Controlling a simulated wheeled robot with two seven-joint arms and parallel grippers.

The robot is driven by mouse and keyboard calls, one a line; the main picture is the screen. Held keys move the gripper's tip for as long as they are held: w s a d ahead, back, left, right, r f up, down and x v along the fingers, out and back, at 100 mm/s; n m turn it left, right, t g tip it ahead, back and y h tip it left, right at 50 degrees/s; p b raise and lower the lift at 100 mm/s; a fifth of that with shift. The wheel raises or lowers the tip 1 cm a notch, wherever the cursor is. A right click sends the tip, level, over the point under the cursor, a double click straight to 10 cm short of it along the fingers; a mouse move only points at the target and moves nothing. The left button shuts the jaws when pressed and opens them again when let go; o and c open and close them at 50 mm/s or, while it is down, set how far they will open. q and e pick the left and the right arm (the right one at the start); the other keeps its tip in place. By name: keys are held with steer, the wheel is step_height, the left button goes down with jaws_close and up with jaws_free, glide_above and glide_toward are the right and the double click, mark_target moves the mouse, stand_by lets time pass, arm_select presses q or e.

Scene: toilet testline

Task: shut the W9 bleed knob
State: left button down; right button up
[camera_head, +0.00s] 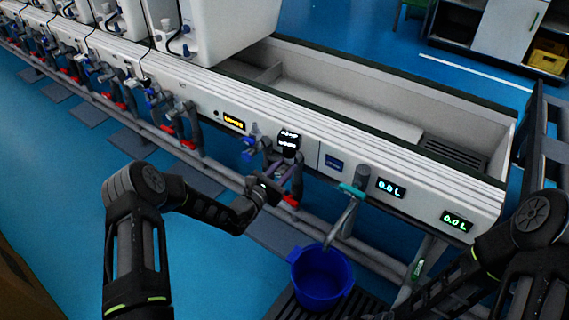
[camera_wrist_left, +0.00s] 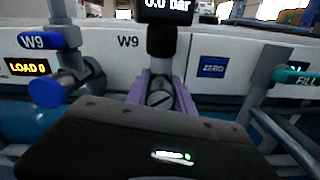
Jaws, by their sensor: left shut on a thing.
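My left gripper (camera_head: 283,170) reaches the W9 station at the front of the bench. In the left wrist view its two lilac fingers (camera_wrist_left: 160,88) are closed around a small grey slotted round part, the W9 bleed knob (camera_wrist_left: 160,99), below the gauge. The fingers hide its sides. The black gauge (camera_wrist_left: 168,8) reads 0.0 bar; it also shows in the head view (camera_head: 288,140). The blue W9 lever (camera_wrist_left: 35,41) sits left of the knob, on a pipe fitting. My right arm shows at the right of the head view, but its fingers do not.
A yellow LOAD display (camera_wrist_left: 27,68) is at the left, and a blue ZERO label (camera_wrist_left: 212,67) and teal FILL lever (camera_wrist_left: 296,76) are at the right. A blue bucket (camera_head: 321,279) stands under the spout. A red handle (camera_head: 290,201) is below the gripper.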

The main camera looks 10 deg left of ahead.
mark_target(278, 174)
arm_select(q)
steer(key=m, duration=0.2)
steer(key=m+p, duration=0.1)
steer(key=shift+d+r+m, duration=0.15)
steer(key=shift+r+m, duration=0.1)
steer(key=shift+m, duration=0.15)
steer(key=shift+m+p, duration=0.5)
steer(key=shift+m, duration=1.2)
steer(key=shift+w, duration=0.1)
steer(key=c, duration=1.1)
jaws_free()
steer(key=shift+f, duration=0.1)
steer(key=shift+s+a, duration=0.2)
steer(key=p+v, duration=0.2)
steer(key=v, duration=0.5)
steer(key=shift+s, duration=0.3)
